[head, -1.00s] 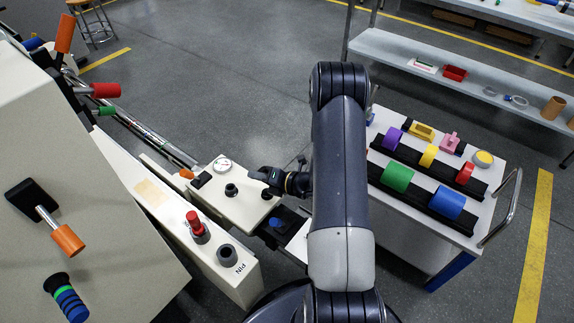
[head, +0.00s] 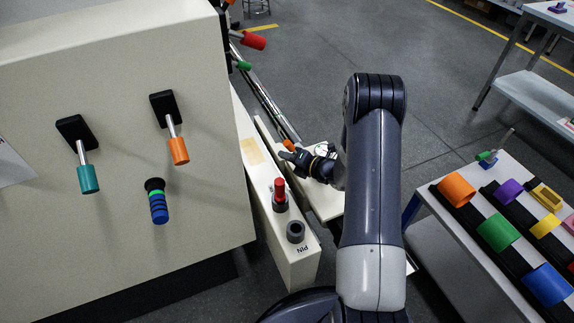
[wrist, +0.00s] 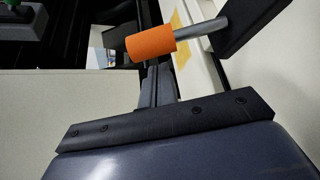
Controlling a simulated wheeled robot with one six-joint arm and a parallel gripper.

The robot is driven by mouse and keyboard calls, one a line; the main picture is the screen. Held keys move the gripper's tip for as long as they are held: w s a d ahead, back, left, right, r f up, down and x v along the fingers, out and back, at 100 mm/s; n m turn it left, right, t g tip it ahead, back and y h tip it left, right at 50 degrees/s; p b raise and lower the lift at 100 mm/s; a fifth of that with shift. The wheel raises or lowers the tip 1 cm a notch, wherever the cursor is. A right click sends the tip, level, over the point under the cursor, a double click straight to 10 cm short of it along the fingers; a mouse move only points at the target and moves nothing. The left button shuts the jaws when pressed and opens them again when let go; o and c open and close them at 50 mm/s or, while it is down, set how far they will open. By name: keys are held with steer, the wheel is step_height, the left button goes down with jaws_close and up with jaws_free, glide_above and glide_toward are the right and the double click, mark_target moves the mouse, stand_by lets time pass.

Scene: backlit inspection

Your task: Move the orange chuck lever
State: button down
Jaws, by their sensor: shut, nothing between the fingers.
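An orange lever (head: 179,150) hangs on a metal rod from a black mount (head: 164,107) on the beige machine's front panel. A teal lever (head: 88,179) hangs left of it. My gripper (head: 284,155) is well to the right of the panel lever, apart from it, by the pale bed. It is shut and empty. A smaller orange handle (head: 289,145) shows beside it. In the wrist view, an orange handle (wrist: 150,43) on a rod with a black mount lies just beyond my shut gripper (wrist: 156,82); I cannot tell for certain which lever this is.
Below the orange lever is a blue-and-green ringed handle (head: 158,201). A red knob (head: 279,194) and a grey socket (head: 295,232) stand on the bed, near my arm. A cart (head: 440,245) with coloured rollers stands at right. Floor behind is open.

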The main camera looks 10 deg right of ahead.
steer(key=shift+w+d+r, duration=0.15)
steer(key=shift+d+r, duration=0.1)
steer(key=shift+d, duration=0.15)
steer(key=shift+w+d+r+m+y, duration=0.1)
steer(key=shift+d+r+m+y, duration=0.2)
steer(key=shift+d+m+y, duration=0.15)
stand_by(0.3)
steer(key=d+m, duration=0.1)
steer(key=d+m+t+y, duration=0.1)
steer(key=d+r+m+y+p, duration=0.1)
steer(key=shift+w+m+t, duration=0.3)
steer(key=shift+m, duration=0.05)
steer(key=shift+d+r, duration=0.15)
steer(key=shift+d, duration=0.15)
steer(key=shift+w+d, duration=0.2)
steer(key=shift+d, duration=0.45)
steer(key=shift+w+d+f, duration=0.1)
steer(key=shift+d+f, duration=0.05)
steer(key=shift+d, duration=0.45)
steer(key=shift+w+d+f, duration=0.1)
steer(key=shift+d, duration=0.5)
steer(key=shift+d, duration=0.1)
